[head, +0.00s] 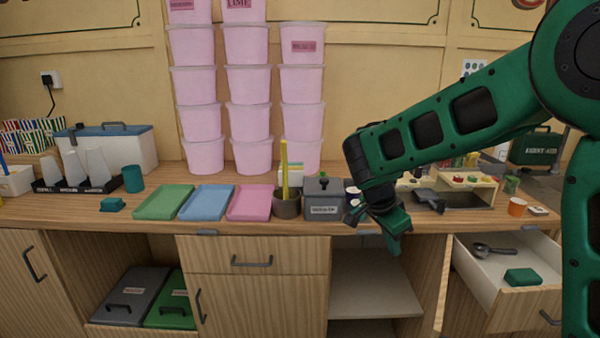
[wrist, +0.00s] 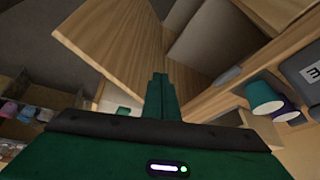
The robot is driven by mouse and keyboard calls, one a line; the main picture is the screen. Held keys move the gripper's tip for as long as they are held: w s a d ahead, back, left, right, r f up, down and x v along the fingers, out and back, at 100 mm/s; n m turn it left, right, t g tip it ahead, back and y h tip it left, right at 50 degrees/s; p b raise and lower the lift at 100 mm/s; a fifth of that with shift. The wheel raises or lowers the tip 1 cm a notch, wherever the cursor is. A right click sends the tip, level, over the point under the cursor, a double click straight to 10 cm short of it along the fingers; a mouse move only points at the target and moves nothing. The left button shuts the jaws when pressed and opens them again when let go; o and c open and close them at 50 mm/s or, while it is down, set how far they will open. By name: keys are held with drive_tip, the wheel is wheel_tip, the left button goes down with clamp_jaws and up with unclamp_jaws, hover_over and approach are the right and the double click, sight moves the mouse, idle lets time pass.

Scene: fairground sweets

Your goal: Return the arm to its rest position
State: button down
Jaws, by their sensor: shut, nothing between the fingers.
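My gripper (head: 395,234) hangs at the counter's front edge, over the open cupboard, with its fingers pointing down. It is shut and empty. In the wrist view my gripper (wrist: 159,78) shows its two fingers pressed together, with an open cupboard door (wrist: 120,45) beyond them. My green arm reaches in from the right of the head view, bent at the elbow, and hides part of the counter behind it.
The wooden counter (head: 105,222) holds green (head: 163,202), blue (head: 207,202) and pink trays (head: 250,202), and a grey box (head: 323,198). An open drawer (head: 507,275) at right holds a scoop (head: 493,250) and a green block (head: 522,276). Pink tubs (head: 204,155) stand stacked behind.

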drive_tip(key=s+d+r+n+g+y, duration=0.2)
drive_tip(key=s+d+r+n, duration=0.1)
drive_tip(key=s+d, duration=1.35)
drive_tip(key=s+d+f+n+y, duration=0.1)
drive_tip(key=s+n, duration=0.3)
drive_tip(key=s, duration=1.3)
drive_tip(key=shift+f+g+y, duration=0.3)
drive_tip(key=shift+f+y, duration=0.25)
drive_tip(key=shift+y, duration=0.15)
drive_tip(key=shift+s, duration=0.1)
drive_tip(key=shift+w+f, duration=0.25)
drive_tip(key=shift+w, duration=0.35)
